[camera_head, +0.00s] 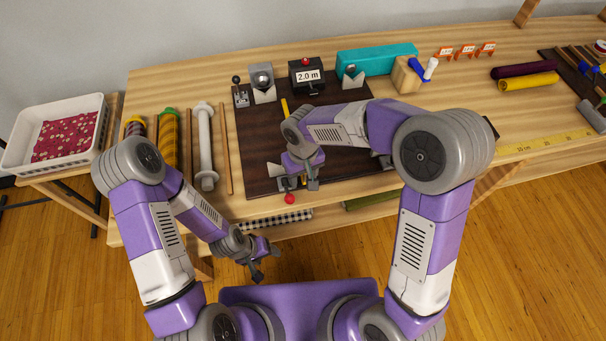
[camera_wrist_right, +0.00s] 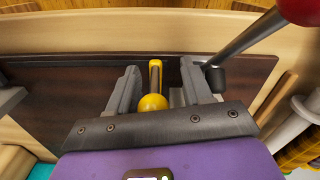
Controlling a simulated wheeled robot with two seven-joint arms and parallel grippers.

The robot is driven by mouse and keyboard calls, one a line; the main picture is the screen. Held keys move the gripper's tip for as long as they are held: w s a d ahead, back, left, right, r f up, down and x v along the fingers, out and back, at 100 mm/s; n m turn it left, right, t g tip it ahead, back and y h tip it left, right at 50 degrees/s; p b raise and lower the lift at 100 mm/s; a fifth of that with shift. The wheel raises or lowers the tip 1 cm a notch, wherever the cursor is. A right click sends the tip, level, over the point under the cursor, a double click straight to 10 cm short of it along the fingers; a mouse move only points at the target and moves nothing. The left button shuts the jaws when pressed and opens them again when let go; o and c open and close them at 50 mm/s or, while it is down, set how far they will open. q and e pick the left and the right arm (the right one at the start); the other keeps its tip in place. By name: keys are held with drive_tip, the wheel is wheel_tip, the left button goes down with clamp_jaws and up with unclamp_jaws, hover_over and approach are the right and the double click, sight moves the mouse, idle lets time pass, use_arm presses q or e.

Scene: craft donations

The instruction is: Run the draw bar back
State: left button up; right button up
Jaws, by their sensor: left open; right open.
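In the right wrist view a yellow bar with a round knob (camera_wrist_right: 155,82), which looks like the draw bar, lies between the fingers of my right gripper (camera_wrist_right: 158,78). The fingers are open with a gap on both sides of it. In the head view my right gripper (camera_head: 300,182) is low over the front of the dark board (camera_head: 251,152), and its arm hides part of the board. A yellow strip (camera_head: 285,107) shows farther back; I cannot tell whether it is the same bar. My left gripper (camera_head: 266,262) is open and empty in front of the table edge.
A red-knobbed lever (camera_head: 289,198) stands close beside my right gripper. Behind are a black counter box (camera_head: 307,76) reading 2.0 m, a teal block (camera_head: 377,58) and a cranked wooden block (camera_head: 407,75). Rolls, including a white one (camera_head: 205,145), lie at left.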

use_arm(q)
wheel_tip(320, 180, up, 2)
drive_tip(key=shift+r+p, duration=0.15)
drive_tip(key=shift+p, duration=1)
use_arm(e)
wheel_tip(320, 180, up, 8)
drive_tip(key=shift+f, duration=0.15)
